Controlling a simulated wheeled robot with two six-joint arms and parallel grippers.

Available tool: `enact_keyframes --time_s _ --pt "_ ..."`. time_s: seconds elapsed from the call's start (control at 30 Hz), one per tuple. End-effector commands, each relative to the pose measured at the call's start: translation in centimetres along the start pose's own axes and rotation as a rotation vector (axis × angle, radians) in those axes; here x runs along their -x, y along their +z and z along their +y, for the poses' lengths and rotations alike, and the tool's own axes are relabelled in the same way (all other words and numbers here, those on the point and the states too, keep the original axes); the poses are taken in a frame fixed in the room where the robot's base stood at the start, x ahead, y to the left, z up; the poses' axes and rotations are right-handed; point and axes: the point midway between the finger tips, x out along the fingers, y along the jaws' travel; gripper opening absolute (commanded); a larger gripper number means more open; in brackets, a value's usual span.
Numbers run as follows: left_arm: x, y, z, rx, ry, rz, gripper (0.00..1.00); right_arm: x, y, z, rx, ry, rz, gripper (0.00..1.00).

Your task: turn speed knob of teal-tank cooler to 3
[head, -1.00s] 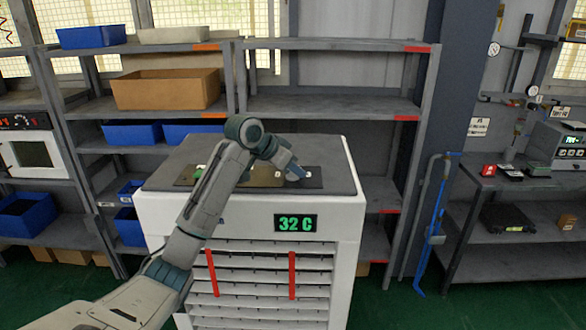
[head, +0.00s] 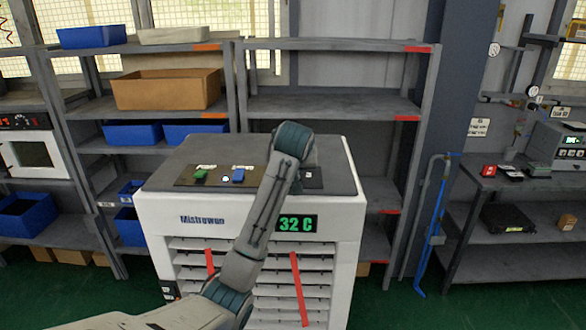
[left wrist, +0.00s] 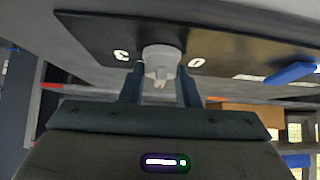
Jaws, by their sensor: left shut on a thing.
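The white cooler (head: 165,215) stands in front of me with a green 32 C display (head: 308,223). Its dark top panel (head: 222,180) carries a green switch (head: 200,175) and a blue switch (head: 238,174). In the left wrist view, a pale round knob (left wrist: 163,58) sits on the dark panel between white marks. My left gripper (left wrist: 160,82) is shut on this knob, one finger on each side. In the head view my left arm hides the knob and fingertips. The knob's setting cannot be read. No teal tank shows. My right gripper is not in view.
Shelves (head: 335,105) with blue bins and a cardboard box (head: 166,90) stand behind the cooler. A bench (head: 500,180) with instruments is at the right. Red ribbons (head: 299,290) hang on the cooler's front grille. Open green floor lies right of the cooler.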

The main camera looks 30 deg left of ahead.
Motion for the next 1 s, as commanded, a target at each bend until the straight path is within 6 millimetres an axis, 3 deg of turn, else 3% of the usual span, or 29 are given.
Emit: enact_keyframes --time_s 0.6,1.0 --pt "0.03 -0.07 0.14 0.403 -0.404 0.000 0.06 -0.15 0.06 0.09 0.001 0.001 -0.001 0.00" --pt "-0.03 -0.05 0.07 0.570 -0.571 0.001 0.06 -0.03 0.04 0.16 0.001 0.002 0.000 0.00"
